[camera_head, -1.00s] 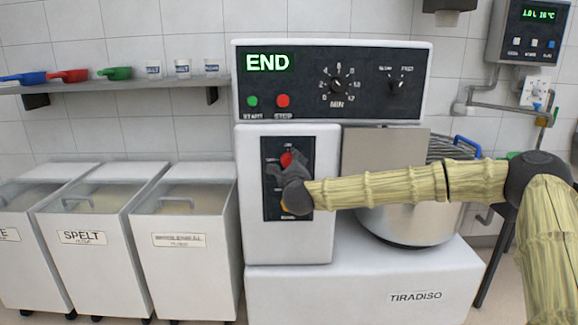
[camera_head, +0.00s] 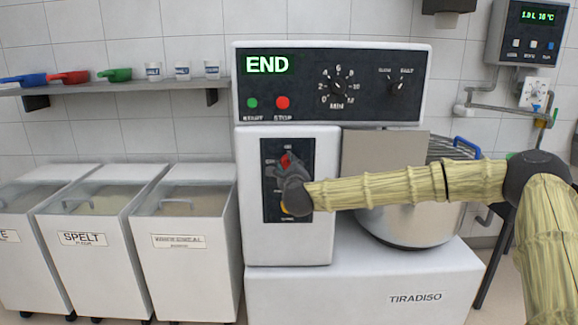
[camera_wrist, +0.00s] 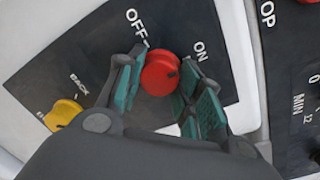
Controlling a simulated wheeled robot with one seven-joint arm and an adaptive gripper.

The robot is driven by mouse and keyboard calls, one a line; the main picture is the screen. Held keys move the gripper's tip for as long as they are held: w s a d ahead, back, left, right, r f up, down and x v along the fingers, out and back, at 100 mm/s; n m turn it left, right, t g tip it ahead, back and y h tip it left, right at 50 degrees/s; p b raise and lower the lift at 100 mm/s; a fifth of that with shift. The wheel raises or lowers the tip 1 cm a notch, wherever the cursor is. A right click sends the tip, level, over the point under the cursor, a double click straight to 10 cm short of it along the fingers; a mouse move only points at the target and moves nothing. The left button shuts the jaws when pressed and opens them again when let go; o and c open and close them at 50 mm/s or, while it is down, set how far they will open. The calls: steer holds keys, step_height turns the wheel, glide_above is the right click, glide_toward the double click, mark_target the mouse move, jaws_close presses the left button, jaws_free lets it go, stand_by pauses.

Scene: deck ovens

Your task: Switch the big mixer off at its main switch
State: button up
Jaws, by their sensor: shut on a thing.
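The big mixer (camera_head: 365,291), white with a steel bowl, stands in the middle of the head view; its display reads END. A dark switch panel (camera_head: 271,213) is on its front left. The red main switch knob (camera_wrist: 160,74) sits between the OFF and ON labels in the wrist view; its top also shows in the head view (camera_head: 286,159). My gripper (camera_wrist: 163,88) has its teal-padded fingers on either side of the red knob, shut on it. In the head view my gripper (camera_head: 284,177) hides part of the panel. Which label the knob's dark mark points to is unclear.
A yellow knob (camera_wrist: 63,114) sits below the red one. A green START button (camera_head: 252,103) and red STOP button (camera_head: 283,102) are above. Lidded bins (camera_head: 183,250) stand left of the mixer, under a shelf (camera_head: 120,86) with scoops and cups.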

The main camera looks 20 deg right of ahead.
steer(key=n+p, duration=0.1)
steer(key=r+n+p, duration=0.1)
steer(key=n+p, duration=0.1)
steer(key=n+g+p, duration=0.1)
steer(key=n+p, duration=0.4)
steer(key=shift+w+a, duration=0.1)
steer(key=n+h+p, duration=0.1)
steer(key=n+p, duration=0.2)
steer(key=n, duration=0.1)
steer(key=shift+n, duration=0.3)
steer(key=shift+f+n+g+p, duration=0.2)
steer(key=shift+n+g+p, duration=0.1)
steer(key=shift+n+p, duration=1.3)
steer(key=shift+n, duration=0.4)
steer(key=shift+f, duration=0.1)
steer(key=o, duration=1)
steer(key=shift+w+f, duration=0.1)
steer(key=shift+o, duration=0.2)
